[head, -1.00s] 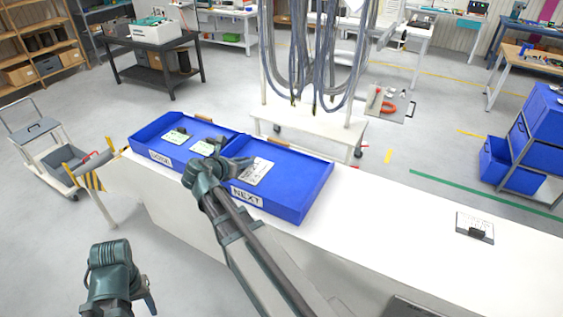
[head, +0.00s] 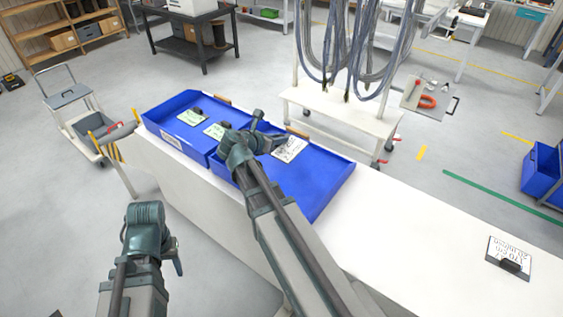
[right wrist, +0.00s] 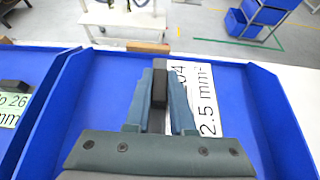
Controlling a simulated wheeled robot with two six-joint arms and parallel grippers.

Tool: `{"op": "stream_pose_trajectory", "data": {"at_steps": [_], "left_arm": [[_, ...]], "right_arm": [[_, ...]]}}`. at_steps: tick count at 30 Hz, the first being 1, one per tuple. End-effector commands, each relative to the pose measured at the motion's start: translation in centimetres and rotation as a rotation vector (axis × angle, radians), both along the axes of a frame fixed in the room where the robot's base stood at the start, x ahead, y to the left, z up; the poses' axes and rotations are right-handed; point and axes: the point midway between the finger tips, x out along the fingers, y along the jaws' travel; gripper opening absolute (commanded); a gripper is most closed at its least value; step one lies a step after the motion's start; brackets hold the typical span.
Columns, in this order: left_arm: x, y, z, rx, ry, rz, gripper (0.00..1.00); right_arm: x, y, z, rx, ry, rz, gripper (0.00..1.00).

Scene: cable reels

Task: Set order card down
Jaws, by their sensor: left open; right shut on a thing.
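My right gripper (head: 270,142) is shut on the black clip of a white order card (head: 289,149), over the right-hand blue tray (head: 325,190). In the right wrist view the clip (right wrist: 159,86) sits between both fingers, and the card (right wrist: 203,108) shows part of "2.5 mm" print. The fingers hide part of the card. It lies within the tray's walls in the picture; I cannot tell whether it touches the tray floor. My left gripper (head: 176,257) is open and empty, in front of the bench at the lower left.
The left-hand blue tray (head: 158,138) holds two clipped cards with green print (head: 215,130). Another clipped card (head: 511,257) lies on the white bench (head: 420,232) at the right. The bench between is clear. A white rack with hanging cables (head: 340,108) stands behind the trays.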

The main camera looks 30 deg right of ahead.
Motion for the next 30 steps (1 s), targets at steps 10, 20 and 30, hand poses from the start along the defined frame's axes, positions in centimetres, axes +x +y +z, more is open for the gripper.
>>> {"op": "stream_pose_trajectory", "data": {"at_steps": [10,20,30], "left_arm": [[0.1,0.0,-4.5,-0.001,-0.002,0.001,0.52],[0.1,0.0,-6.2,-0.001,-0.003,0.002,0.52],[0.1,0.0,-8.0,0.0,-0.003,0.001,0.52]], "right_arm": [[0.0,0.0,-4.5,0.0,0.0,0.0,0.0],[0.0,0.0,-6.2,0.0,0.0,0.0,0.0],[0.0,0.0,-8.0,0.0,0.0,0.0,0.0]]}}
